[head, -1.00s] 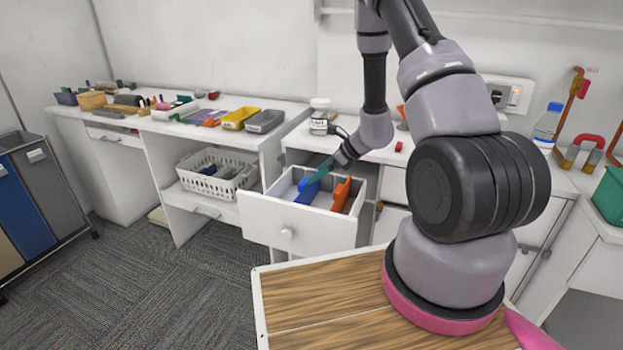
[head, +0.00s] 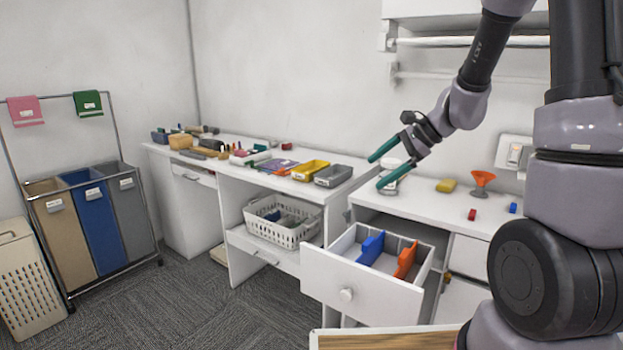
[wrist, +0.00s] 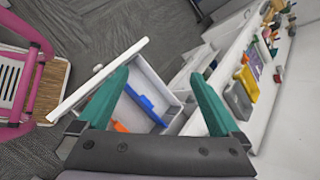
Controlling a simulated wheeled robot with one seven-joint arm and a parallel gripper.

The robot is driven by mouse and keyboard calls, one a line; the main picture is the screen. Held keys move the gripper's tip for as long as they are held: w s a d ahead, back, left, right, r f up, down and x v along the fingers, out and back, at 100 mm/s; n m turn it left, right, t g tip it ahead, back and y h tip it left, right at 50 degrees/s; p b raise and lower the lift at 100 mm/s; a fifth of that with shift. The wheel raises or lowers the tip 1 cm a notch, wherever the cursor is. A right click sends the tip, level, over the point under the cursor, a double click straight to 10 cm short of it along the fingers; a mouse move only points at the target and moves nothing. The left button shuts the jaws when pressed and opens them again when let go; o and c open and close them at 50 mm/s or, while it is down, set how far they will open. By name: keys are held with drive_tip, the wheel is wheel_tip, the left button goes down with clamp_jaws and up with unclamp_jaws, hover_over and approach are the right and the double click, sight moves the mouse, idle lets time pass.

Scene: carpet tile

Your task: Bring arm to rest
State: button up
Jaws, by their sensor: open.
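My gripper (head: 380,170) has green fingers and is open. In the head view it is raised above the counter, up and to the right of the grey tray, with nothing between its fingers. In the wrist view the gripper (wrist: 155,95) shows its two fingers spread wide, with the open drawer seen between and beyond them. The white drawer (head: 335,285) is pulled out and holds a blue item (head: 371,248) and an orange item (head: 406,260). A white jar on the counter is partly hidden behind the fingers.
The right counter (head: 440,208) carries a yellow item (head: 446,186), an orange funnel (head: 482,182) and small red and blue blocks. A white basket (head: 284,222) sits on a shelf. Laundry bins (head: 90,230) stand at the left. The carpet between is clear.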

drive_tip(key=s+d+r+n+t+h, duration=0.1)
drive_tip(key=s+d+r+n+h, duration=0.2)
drive_tip(key=s+r+n, duration=0.2)
drive_tip(key=s+d+r+n+t+h, duration=0.2)
drive_tip(key=s+r+n, duration=0.4)
drive_tip(key=s+r, duration=0.5)
drive_tip(key=s+d+h, duration=0.1)
drive_tip(key=s, duration=0.2)
drive_tip(key=shift+d+r+t, duration=0.15)
drive_tip(key=shift+d+t, duration=0.15)
drive_tip(key=shift+d, duration=0.05)
